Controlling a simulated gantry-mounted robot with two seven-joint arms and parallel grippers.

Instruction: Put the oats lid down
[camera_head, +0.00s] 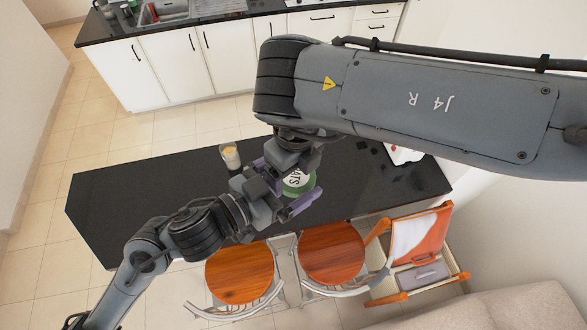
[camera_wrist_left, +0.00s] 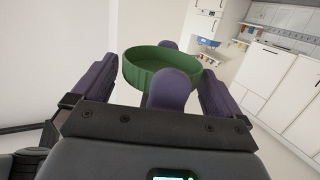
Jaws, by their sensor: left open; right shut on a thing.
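The green oats lid (camera_head: 299,189), with a white face lettered "ATS", shows among the grippers above the dark table. In the left wrist view the round green lid (camera_wrist_left: 150,68) shows its hollow side. My right gripper (camera_wrist_left: 170,68) is shut on it, one purple finger on the near side and one behind. My left gripper (camera_head: 282,186) is open, its purple fingers spread on either side of the lid, apart from it in the left wrist view. A clear jar (camera_head: 231,156) with pale contents stands on the table left of the grippers. My arms hide part of the lid.
The black table (camera_head: 140,200) is bare on its left half. A white and red item (camera_head: 404,154) lies at its right end. Two round wooden stools (camera_head: 240,272) and an orange chair (camera_head: 418,245) stand along the near side. A kitchen counter (camera_head: 130,32) runs behind.

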